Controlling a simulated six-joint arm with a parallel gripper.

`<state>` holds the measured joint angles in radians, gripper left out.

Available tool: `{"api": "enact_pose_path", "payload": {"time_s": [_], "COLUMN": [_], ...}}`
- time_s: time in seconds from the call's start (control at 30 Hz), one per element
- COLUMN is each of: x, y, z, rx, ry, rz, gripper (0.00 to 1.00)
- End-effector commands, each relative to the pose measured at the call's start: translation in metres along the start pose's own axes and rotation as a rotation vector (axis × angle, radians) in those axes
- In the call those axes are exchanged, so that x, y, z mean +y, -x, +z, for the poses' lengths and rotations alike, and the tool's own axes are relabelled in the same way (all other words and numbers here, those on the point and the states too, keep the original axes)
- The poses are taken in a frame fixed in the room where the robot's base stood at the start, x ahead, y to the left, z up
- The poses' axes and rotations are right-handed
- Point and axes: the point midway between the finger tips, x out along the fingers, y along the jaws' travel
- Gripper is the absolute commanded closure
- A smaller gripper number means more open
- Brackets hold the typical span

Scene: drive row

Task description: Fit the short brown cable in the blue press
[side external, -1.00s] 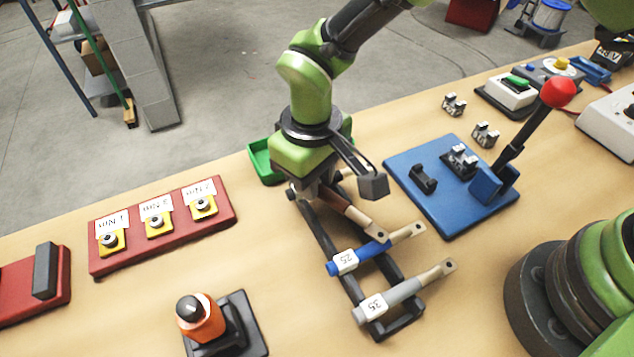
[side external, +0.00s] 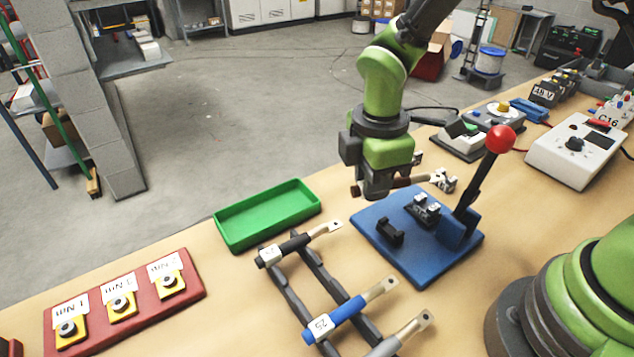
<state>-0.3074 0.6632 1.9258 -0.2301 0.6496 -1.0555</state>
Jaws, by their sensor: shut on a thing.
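My gripper (side external: 378,188) hangs near the back left edge of the blue press and is shut on the short brown cable (side external: 402,183). The cable lies roughly level, its right end pointing toward a small metal and black part (side external: 443,180); whether they touch or only overlap in view I cannot tell. The blue press (side external: 408,262) has a black cradle (side external: 390,233), a dark metal die (side external: 427,209) and an upright lever with a red ball (side external: 499,139). The cable is apart from the cradle and die. The fingertips are mostly hidden.
A green tray (side external: 266,213) stands left of the press. A red panel (side external: 190,287) with yellow stations is at the left. A white meter box (side external: 577,148) stands at the right.

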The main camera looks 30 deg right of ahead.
Motion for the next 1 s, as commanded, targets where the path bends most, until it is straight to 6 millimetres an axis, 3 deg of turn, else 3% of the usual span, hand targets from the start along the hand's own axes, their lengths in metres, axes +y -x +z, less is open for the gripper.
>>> {"api": "enact_pose_path", "payload": {"time_s": [0.1,0.3,1.0], "x": [-0.004,-0.011,-0.012], "y": [-0.005,-0.010,-0.064], "z": [0.028,0.048,0.047], "rx": [-0.001,0.001,0.001], "ry": [0.155,0.301,0.321], "rz": [-0.004,-0.005,-0.006], "gripper": [1.00,1.00,1.00]}}
